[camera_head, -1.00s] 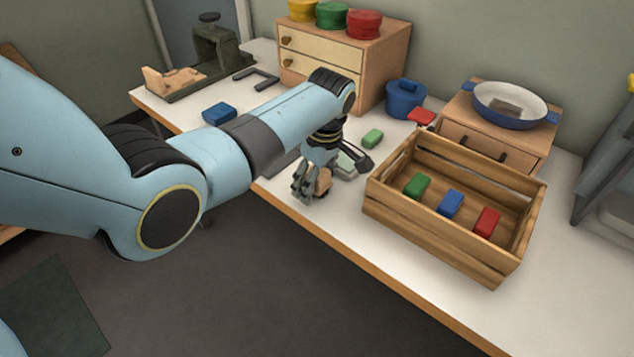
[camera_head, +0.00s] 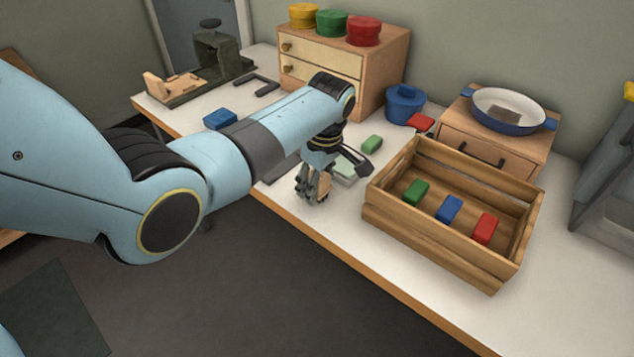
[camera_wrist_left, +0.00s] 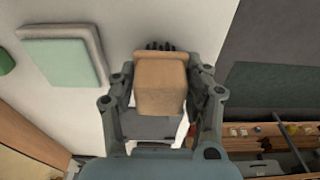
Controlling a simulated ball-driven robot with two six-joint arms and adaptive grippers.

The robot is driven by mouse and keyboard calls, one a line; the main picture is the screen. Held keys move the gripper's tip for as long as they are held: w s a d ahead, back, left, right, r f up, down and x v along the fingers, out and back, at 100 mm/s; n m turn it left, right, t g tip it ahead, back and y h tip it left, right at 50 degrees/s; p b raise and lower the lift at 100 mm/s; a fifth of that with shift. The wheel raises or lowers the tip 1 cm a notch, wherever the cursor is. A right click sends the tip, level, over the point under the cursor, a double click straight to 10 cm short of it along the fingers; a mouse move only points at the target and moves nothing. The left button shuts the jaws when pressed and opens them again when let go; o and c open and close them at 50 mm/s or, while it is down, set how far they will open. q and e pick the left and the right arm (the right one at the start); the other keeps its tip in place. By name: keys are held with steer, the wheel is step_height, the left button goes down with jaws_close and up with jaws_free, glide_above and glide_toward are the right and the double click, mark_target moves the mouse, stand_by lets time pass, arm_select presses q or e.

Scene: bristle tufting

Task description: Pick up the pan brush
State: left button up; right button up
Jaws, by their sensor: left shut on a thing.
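The pan brush has a tan wooden block body, and dark bristles show at its far end in the left wrist view (camera_wrist_left: 160,84). My left gripper (camera_head: 313,188) is shut on it, with one finger on each side of the block. In the head view the brush (camera_head: 323,187) is a small tan patch, mostly hidden by the fingers, near the table's front edge. I cannot tell in the head view how far it is from the table top. My right gripper is not in view.
A wooden crate (camera_head: 440,247) with green, blue and red blocks stands to the right of the gripper. A pale green pad (camera_head: 345,170) and a green block (camera_head: 372,143) lie close by. Behind are a blue pot (camera_head: 404,106), a drawer cabinet (camera_head: 375,75) and a blue-rimmed pan (camera_head: 508,111).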

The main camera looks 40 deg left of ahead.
arm_select(q)
step_height(320, 180, up, 5)
steer(key=p, duration=0.4)
steer(key=shift+f, duration=0.2)
steer(key=s+d+r+p, duration=0.4)
steer(key=d+r+p, duration=0.1)
steer(key=d+p, duration=0.5)
steer(key=shift+d+r, duration=0.4)
steer(key=shift+d, duration=0.15)
